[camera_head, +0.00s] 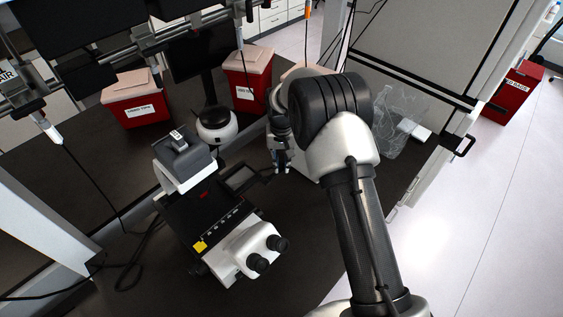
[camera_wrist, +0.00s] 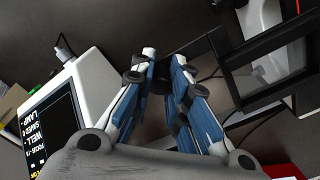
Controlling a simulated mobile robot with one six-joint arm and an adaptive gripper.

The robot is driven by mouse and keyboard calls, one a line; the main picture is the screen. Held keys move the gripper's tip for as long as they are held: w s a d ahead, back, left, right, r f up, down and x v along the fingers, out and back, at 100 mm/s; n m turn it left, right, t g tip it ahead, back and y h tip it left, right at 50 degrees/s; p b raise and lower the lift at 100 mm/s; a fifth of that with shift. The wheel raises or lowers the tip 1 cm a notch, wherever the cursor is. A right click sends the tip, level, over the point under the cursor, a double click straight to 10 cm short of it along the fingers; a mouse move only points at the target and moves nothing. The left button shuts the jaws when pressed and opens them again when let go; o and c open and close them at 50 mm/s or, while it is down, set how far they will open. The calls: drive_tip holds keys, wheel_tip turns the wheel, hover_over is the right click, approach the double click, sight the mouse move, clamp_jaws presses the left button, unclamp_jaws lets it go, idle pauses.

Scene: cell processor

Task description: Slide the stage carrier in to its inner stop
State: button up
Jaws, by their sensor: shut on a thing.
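The stage carrier shows in the wrist view as a black rectangular frame (camera_wrist: 228,82) with a see-through window, right of my fingers. In the head view the carrier (camera_head: 243,177) sticks out from the right side of the black microscope body (camera_head: 200,208). My gripper (camera_wrist: 166,68) has blue-padded fingers close together around a small dark part on the carrier's near side. That part is mostly hidden between the fingers. In the head view my gripper (camera_head: 279,163) is at the carrier's right end, partly covered by my arm. How far the carrier is from its inner stop cannot be seen.
A white unit with a lit screen (camera_wrist: 55,125) stands close left of my fingers. Red bins (camera_head: 135,106) and a round white device (camera_head: 216,126) stand farther back. Cables lie on the dark bench. A crumpled clear bag (camera_head: 398,115) lies right of my arm.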

clamp_jaws()
drive_tip(key=s+a+b, duration=0.2)
drive_tip(key=s+a, duration=0.7)
drive_tip(key=shift+s+a, duration=0.15)
drive_tip(key=shift+s, duration=0.05)
drive_tip(key=o, duration=0.9)
unclamp_jaws()
drive_tip(key=shift+c, duration=0.2)
drive_tip(key=shift+r, duration=0.15)
wheel_tip(320, 180, up, 12)
